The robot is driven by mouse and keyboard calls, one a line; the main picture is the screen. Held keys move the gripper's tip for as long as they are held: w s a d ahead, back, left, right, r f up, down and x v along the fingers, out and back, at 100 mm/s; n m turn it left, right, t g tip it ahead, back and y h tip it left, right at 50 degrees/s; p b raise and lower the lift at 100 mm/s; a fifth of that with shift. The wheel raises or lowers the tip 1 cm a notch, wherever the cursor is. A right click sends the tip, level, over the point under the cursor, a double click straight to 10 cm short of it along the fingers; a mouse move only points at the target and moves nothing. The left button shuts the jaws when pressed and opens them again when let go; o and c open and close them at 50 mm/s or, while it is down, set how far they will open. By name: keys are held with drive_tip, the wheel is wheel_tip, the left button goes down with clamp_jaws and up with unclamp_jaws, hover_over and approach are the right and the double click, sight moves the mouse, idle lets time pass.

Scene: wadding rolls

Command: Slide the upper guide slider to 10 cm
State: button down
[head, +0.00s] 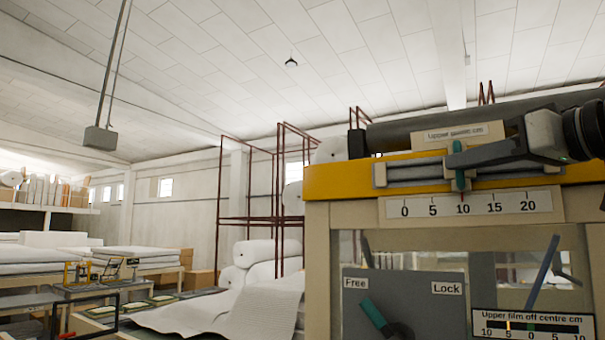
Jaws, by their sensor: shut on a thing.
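The upper guide slider (460,181) is a green piece with a red pointer tip on a grey rail (415,174) across the yellow beam. Its tip stands at about the 10 mark of the white scale (470,205), which reads 0 to 20. My gripper (462,155) reaches in from the right and is shut on the slider's green upper part. The fingers hide some of the slider and the rail behind it. A label (455,132) above, partly covered, seems to read "Upper guide cm".
Below, a grey panel marked Free and Lock (430,305) has a teal-handled lever (373,315) tilted toward Free. A display (532,326) titled "Upper film off centre cm" has an orange mark near left 5 and a green mark at 0. A dark roller (400,137) lies behind the beam.

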drive_tip(key=c, duration=2.1)
unclamp_jaws()
drive_tip(key=v, duration=1.7)
drive_tip(key=shift+s, duration=0.25)
